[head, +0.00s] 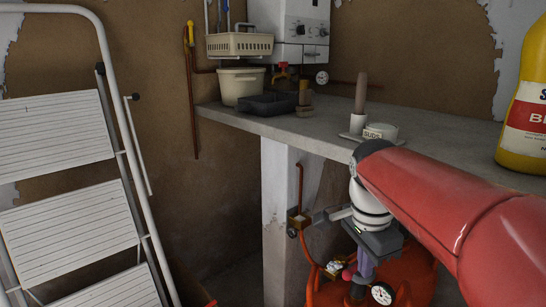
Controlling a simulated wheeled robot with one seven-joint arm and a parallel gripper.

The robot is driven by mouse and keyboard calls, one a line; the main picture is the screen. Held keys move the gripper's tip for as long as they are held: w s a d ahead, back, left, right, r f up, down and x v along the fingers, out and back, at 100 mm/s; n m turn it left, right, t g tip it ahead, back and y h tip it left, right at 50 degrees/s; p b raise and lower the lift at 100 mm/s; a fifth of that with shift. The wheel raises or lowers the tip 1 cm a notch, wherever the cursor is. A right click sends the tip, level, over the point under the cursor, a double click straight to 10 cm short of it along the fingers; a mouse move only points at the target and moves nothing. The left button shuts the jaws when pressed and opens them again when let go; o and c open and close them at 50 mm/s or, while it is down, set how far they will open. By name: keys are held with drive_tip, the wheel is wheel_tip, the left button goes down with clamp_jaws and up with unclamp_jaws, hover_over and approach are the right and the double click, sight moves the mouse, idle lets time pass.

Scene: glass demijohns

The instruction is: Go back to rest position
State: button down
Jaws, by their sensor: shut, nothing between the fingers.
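My red arm comes in from the right edge and bends down in front of the shelf's front edge. Below its pale wrist is my gripper (363,277), pointing down in front of a red-orange vessel. The gripper is shut and holds nothing. Its fingertips are small and hard to make out against the fittings behind them. Whether it touches the vessel cannot be told.
The red-orange vessel (415,275) with a gauge stands under the grey shelf (440,127). A yellow bottle (524,105), a white holder (356,126), a black tray (268,103) and a cream tub (241,86) stand on it. A stepladder (68,230) stands left.

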drive_tip(key=s+a+f+n+t+y, duration=0.1)
drive_tip(key=s+f+n+t, duration=0.3)
drive_tip(key=s+n, duration=0.9)
wheel_tip(320, 180, down, 2)
drive_tip(key=shift+a+f+n+t, duration=0.2)
drive_tip(key=shift+a+n+t, duration=0.1)
drive_tip(key=shift+a+n, duration=0.4)
